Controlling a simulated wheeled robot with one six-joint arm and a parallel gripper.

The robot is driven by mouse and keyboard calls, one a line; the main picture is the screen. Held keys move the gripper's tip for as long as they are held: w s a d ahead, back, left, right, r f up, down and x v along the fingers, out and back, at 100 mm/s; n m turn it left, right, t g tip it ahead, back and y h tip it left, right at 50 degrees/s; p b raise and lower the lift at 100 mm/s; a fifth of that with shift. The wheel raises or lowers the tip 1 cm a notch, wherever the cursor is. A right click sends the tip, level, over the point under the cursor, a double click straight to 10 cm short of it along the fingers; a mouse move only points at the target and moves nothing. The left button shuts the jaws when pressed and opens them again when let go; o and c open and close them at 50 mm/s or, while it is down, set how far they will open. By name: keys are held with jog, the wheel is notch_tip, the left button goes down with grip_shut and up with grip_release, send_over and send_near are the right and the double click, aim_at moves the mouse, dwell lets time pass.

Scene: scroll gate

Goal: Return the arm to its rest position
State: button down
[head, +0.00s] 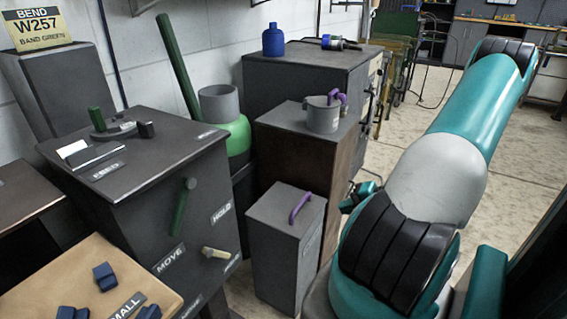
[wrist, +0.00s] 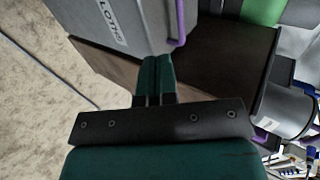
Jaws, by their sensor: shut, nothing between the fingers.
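My arm, teal and grey, rises on the right of the head view and bends toward the middle. My gripper (head: 357,196) shows only in part there, behind a dark arm joint, to the right of the grey box with a purple handle (head: 287,235). In the wrist view my gripper (wrist: 154,62) has its two dark green fingers together with nothing between them. The grey box (wrist: 130,28) lies beyond the fingertips there; I cannot tell the exact gap.
A brown-sided cabinet (head: 317,168) bears a grey pot (head: 323,118). A dark machine (head: 165,210) with green levers stands at left, beside a wooden top (head: 70,275) with blue pieces. A larger cabinet (head: 300,78) stands behind. Open floor (head: 420,118) lies beyond my arm.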

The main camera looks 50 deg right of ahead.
jog(key=w+a+r+n+g+y, duration=0.3)
jog(key=w+a+r+n, duration=0.35)
jog(key=a, duration=0.35)
jog(key=w+a+r+n+g+y, duration=0.25)
jog(key=w+a+r+n, duration=0.4)
jog(key=a, duration=0.35)
jog(key=s+a+r+n+g+h, duration=0.1)
jog(key=s+a+r+n+g, duration=0.15)
jog(key=a, duration=0.35)
jog(key=s+a+r+n+g, duration=0.1)
jog(key=a+r+n, duration=0.1)
jog(key=a+r, duration=0.3)
jog(key=s+a+r+n+g+h, duration=0.2)
jog(key=s+a+r+n, duration=0.35)
jog(key=s+a, duration=0.5)
notch_tip(320, 180, up, 23)
jog(key=p, duration=2.3)
jog(key=shift+w+f, duration=0.15)
jog(key=shift+w, duration=0.15)
